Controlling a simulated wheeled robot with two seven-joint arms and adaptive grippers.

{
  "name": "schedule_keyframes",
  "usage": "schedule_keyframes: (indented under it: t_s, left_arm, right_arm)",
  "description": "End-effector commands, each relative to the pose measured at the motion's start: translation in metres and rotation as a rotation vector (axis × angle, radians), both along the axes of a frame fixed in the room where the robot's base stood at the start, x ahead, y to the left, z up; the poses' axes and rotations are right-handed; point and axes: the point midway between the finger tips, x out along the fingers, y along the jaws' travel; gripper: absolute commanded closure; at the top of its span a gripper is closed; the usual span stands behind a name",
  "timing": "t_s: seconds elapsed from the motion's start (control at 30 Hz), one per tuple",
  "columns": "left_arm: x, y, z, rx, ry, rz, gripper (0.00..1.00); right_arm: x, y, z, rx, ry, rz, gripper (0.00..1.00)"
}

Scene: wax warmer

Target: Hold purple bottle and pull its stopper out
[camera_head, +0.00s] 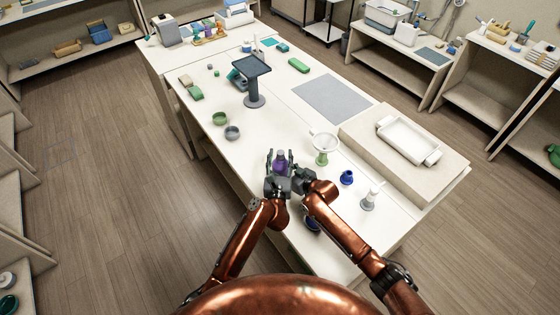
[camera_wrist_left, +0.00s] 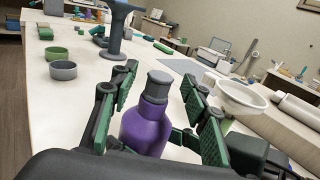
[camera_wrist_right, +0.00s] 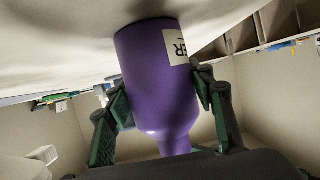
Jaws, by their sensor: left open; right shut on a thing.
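The purple bottle (camera_head: 280,166) is at the near left edge of the white table, partly hidden by my grippers. In the left wrist view its purple shoulder (camera_wrist_left: 147,128) and grey stopper (camera_wrist_left: 159,86) show; the stopper sits in the neck. My left gripper (camera_wrist_left: 160,76) is open, with its green-padded fingers on either side of the stopper and apart from it. My right gripper (camera_wrist_right: 158,88) is shut on the bottle's body, below the neck. The right wrist view shows the bottle inverted, with a white label; I cannot tell whether its base touches the table.
A white funnel-like bowl on a green stand (camera_head: 322,146), a blue flask (camera_head: 347,177) and a white pump bottle (camera_head: 369,197) stand to the right. Green (camera_head: 220,118) and grey (camera_head: 232,132) bowls and a dark stand (camera_head: 253,85) are farther back. A grey mat (camera_head: 332,97) lies clear.

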Motion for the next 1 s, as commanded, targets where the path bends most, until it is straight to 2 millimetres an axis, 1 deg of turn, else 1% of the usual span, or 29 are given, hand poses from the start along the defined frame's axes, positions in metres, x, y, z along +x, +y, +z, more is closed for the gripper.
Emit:
schedule_keyframes:
  t_s: [0.2,0.8,0.87,0.9,1.0]
  left_arm:
    - [0.0001,0.0000,-0.0002,0.000,0.000,0.000,0.58]
    - [-0.0002,0.0001,-0.0005,0.001,0.001,0.000,0.99]
    - [-0.0002,0.0001,-0.0005,0.001,0.001,0.000,1.00]
    - [-0.0001,0.0001,-0.0003,0.001,0.000,0.000,0.82]
    - [-0.0001,0.0001,-0.0003,0.001,0.000,0.000,0.89]
  right_arm:
    - [0.0002,-0.0001,0.0001,0.000,0.000,0.000,0.89]
    - [0.0002,-0.0001,0.0002,0.000,0.000,0.000,0.89]
    - [0.0002,-0.0001,0.0002,0.000,0.000,0.000,0.89]
    - [0.0002,-0.0001,0.0001,0.000,0.000,0.000,0.89]
    - [0.0002,-0.0001,0.0002,0.000,0.000,0.000,0.89]
